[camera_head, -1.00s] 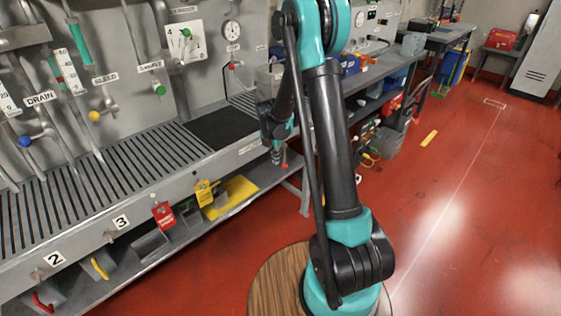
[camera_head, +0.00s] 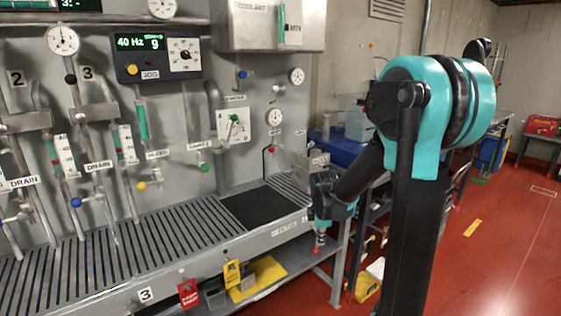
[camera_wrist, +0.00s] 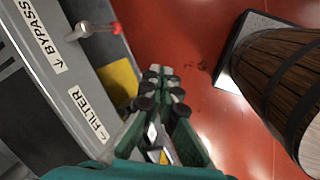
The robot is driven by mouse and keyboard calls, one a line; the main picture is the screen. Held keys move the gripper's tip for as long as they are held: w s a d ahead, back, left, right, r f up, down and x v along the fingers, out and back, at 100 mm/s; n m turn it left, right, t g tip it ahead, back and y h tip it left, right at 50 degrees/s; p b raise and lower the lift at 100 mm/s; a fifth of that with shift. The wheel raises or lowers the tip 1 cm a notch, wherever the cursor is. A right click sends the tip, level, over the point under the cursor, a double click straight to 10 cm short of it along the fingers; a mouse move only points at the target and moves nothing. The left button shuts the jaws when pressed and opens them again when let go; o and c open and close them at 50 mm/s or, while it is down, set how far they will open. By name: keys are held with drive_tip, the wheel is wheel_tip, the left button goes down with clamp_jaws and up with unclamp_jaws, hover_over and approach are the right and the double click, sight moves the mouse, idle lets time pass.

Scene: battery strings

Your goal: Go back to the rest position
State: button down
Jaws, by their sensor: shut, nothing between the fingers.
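My arm, teal and black, stands on the right side of the head view, with its elbow high and its forearm reaching down to the left. My gripper (camera_head: 319,243) hangs at the front edge of the bench, to the right of the dark mat, pointing down. In the wrist view my gripper (camera_wrist: 160,75) has its green fingers together at the tips, with nothing between them. Red floor shows beyond the fingertips.
The steel bench (camera_head: 150,262) with slotted top runs along the left, under a panel of gauges and valves. A red tag (camera_head: 188,293) and a yellow tag (camera_head: 232,273) hang from its front. In the wrist view, a red-handled valve (camera_wrist: 92,30) juts near the BYPASS label. Open red floor (camera_head: 480,270) lies to the right.

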drive_tip(key=s+d+f+m+t, duration=0.1)
drive_tip(key=s+d+m, duration=0.1)
drive_tip(key=s+m, duration=0.7)
drive_tip(key=s+d+f+m, duration=0.1)
drive_tip(key=s+d+m, duration=0.1)
drive_tip(key=s+m, duration=0.7)
drive_tip(key=shift+s+t+y, duration=0.4)
drive_tip(key=shift+s, duration=0.35)
